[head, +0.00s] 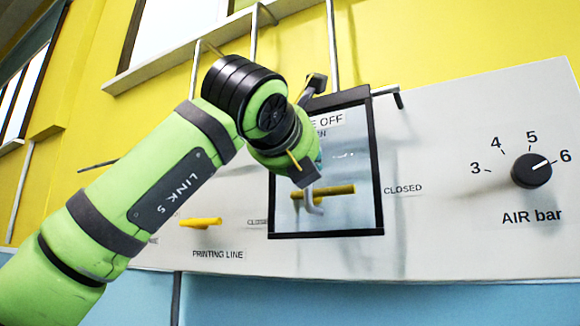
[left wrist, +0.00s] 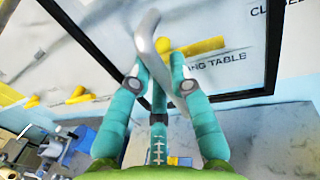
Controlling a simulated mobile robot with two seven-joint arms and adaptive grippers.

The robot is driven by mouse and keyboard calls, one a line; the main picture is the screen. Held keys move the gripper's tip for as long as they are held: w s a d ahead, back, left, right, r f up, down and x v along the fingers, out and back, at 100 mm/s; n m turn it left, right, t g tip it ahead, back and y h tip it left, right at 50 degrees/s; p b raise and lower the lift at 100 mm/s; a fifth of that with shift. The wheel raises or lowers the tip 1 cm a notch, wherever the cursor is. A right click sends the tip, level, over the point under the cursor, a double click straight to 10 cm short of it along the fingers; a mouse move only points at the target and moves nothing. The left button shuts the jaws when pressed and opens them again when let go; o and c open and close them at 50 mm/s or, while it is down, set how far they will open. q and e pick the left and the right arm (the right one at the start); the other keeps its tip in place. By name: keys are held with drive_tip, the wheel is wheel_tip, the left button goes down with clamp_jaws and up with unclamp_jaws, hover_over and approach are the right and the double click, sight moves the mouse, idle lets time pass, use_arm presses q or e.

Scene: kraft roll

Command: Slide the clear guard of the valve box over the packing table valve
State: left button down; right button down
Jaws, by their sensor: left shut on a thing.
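The clear guard (head: 352,150) is a transparent pane in a black frame on the white panel. A yellow valve handle (head: 335,189) shows inside the frame, lying level. In the left wrist view this yellow handle (left wrist: 200,45) shows with lettering ending "ING TABLE" beneath it, also inside the black frame (left wrist: 272,55). My left gripper (left wrist: 163,75) is shut on the guard's curved grey handle (left wrist: 147,38). In the head view my left gripper (head: 305,178) is in front of the pane, and my wrist hides its upper left part. My right gripper is not in view.
The printing line valve's yellow handle (head: 201,223) is left of the guard. The air dial (head: 531,170) is at the right of the panel (head: 450,130). A dark rail end (head: 398,98) sticks out near the frame's upper right corner. Pipes run up the yellow wall.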

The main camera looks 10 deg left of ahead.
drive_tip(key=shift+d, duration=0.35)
use_arm(q)
drive_tip(key=c, duration=1.1)
unclamp_jaws()
drive_tip(key=shift+w+d, duration=0.1)
drive_tip(key=shift+w, duration=0.05)
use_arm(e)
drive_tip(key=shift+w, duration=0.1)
use_arm(q)
drive_tip(key=s+a, duration=0.1)
drive_tip(key=s, duration=1.1)
drive_tip(key=shift+a, duration=0.3)
